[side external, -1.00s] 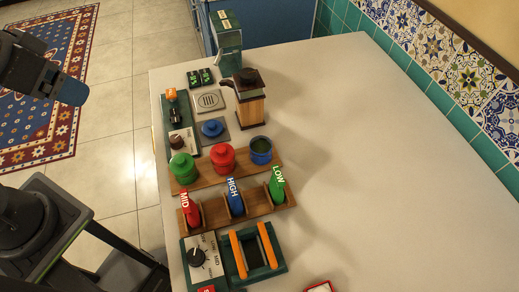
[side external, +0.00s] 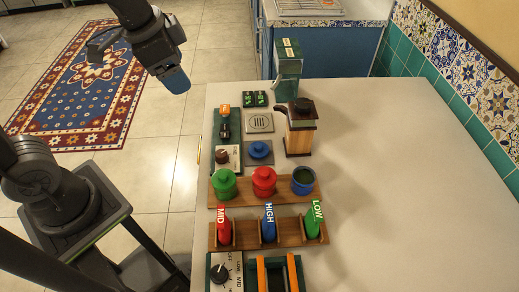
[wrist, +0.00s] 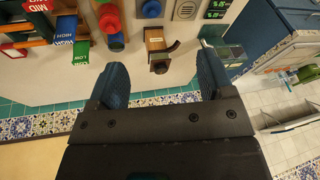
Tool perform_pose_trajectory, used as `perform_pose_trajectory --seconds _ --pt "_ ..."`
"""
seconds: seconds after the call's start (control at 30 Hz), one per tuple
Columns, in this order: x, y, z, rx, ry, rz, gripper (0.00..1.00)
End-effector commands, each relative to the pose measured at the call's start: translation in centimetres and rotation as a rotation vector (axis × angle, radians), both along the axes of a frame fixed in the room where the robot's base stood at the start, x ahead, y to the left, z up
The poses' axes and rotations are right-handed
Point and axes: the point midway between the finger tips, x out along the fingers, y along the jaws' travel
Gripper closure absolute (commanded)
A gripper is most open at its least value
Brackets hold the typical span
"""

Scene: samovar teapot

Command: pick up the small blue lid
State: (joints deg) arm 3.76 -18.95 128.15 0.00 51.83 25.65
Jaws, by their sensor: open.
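The small blue lid (side external: 260,150) has a round knob and rests on a grey square plate (side external: 270,161) on the white counter. It also shows at the top edge of the wrist view (wrist: 151,8), partly cut off. My gripper (side external: 174,80) is up in the air, left of the counter's far left part in the side view, well apart from the lid. In the wrist view my gripper (wrist: 162,78) has its two blue fingers wide apart with nothing between them.
An open blue jar (side external: 304,181) stands beside red (side external: 264,182) and green (side external: 224,185) lidded jars on a wooden rack. A wooden pot with a dark handle (side external: 300,130) stands right of the lid. A green dispenser (side external: 288,68) stands behind. The counter's right side is clear.

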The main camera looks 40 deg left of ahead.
Motion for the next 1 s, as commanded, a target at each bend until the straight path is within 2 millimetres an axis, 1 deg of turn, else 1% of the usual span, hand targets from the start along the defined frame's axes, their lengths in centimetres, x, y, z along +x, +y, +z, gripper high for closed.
perform_pose_trajectory --seconds 0.03,0.1,0.17,0.2,0.27,0.3,0.4,0.5,0.6,0.7,0.87,1.0 --pt "1.7 -0.5 -0.7 0.024 0.034 -0.08 0.25" --pt "3.8 -1.2 -1.7 0.058 0.07 -0.202 0.25" --pt "5.5 -1.9 -2.8 0.084 0.101 -0.307 0.25" --pt "6.7 -2.3 -3.6 0.1 0.121 -0.376 0.25" --pt "8.3 -3.0 -5.0 0.122 0.15 -0.482 0.25" --pt "9.4 -3.5 -6.1 0.134 0.169 -0.552 0.25" --pt "11.7 -4.8 -8.9 0.161 0.213 -0.721 0.25" --pt "13.4 -5.8 -11.6 0.178 0.249 -0.863 0.25" --pt "14.4 -6.6 -13.7 0.188 0.272 -0.966 0.25" --pt "14.9 -7.0 -14.9 0.193 0.284 -1.026 0.25" --pt "15.1 -7.1 -16.6 0.194 0.291 -1.052 0.25" --pt "15.0 -7.1 -19.3 0.192 0.293 -1.051 0.25"
